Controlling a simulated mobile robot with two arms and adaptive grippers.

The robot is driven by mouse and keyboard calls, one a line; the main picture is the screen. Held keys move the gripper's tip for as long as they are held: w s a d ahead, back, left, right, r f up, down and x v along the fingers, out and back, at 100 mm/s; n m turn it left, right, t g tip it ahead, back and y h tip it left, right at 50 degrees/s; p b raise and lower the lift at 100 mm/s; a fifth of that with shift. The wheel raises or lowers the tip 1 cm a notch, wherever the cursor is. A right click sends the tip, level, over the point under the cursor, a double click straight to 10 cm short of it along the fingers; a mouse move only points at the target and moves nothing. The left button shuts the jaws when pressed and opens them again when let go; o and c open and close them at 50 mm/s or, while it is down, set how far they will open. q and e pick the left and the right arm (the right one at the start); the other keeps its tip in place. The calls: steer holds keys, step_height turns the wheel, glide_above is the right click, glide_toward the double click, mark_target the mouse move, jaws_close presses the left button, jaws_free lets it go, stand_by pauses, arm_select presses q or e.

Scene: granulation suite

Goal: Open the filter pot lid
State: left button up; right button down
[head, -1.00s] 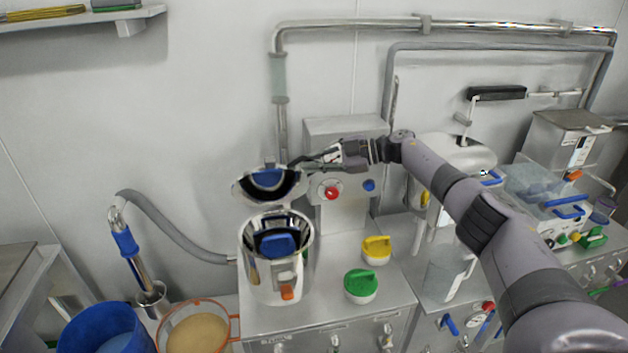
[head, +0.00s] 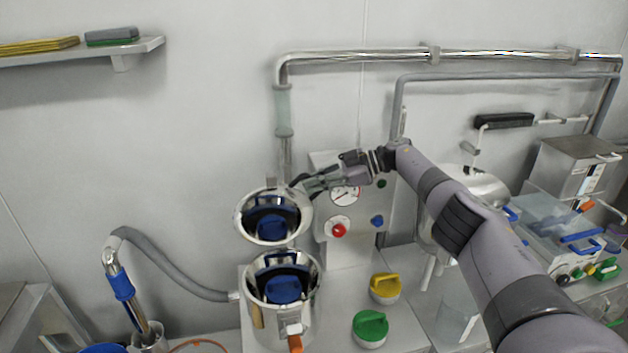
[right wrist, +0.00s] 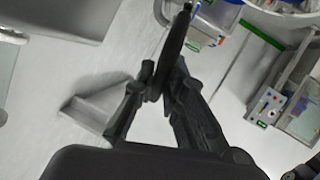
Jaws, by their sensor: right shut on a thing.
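The filter pot (head: 268,318) is a shiny steel vessel on the steel bench, with its mouth uncovered. A blue part (head: 284,289) shows inside the mouth. The round, mirror-like lid (head: 272,228) stands raised behind and above the mouth, its inner face toward me, reflecting blue. An orange-tipped latch (head: 295,343) hangs at the pot's front. My right gripper (head: 303,183) is shut at the lid's upper right edge. In the right wrist view the fingers (right wrist: 158,92) close on a thin dark edge-on piece. My left gripper is not in view.
A control box with a gauge and red knob (head: 339,230) stands right behind the pot. Yellow (head: 386,286) and green (head: 371,327) capped items sit on the bench to the right. A grey hose (head: 175,270) runs to the pot's left side.

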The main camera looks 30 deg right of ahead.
steer(key=c, duration=1.7)
jaws_free()
steer(key=shift+a, duration=0.2)
steer(key=shift+o, duration=0.2)
steer(key=shift+d, duration=0.1)
steer(key=v, duration=1.1)
steer(key=shift+s+d+r, duration=0.2)
steer(key=shift+d, duration=0.1)
steer(key=shift+d, duration=0.1)
steer(key=shift+s+f, duration=0.1)
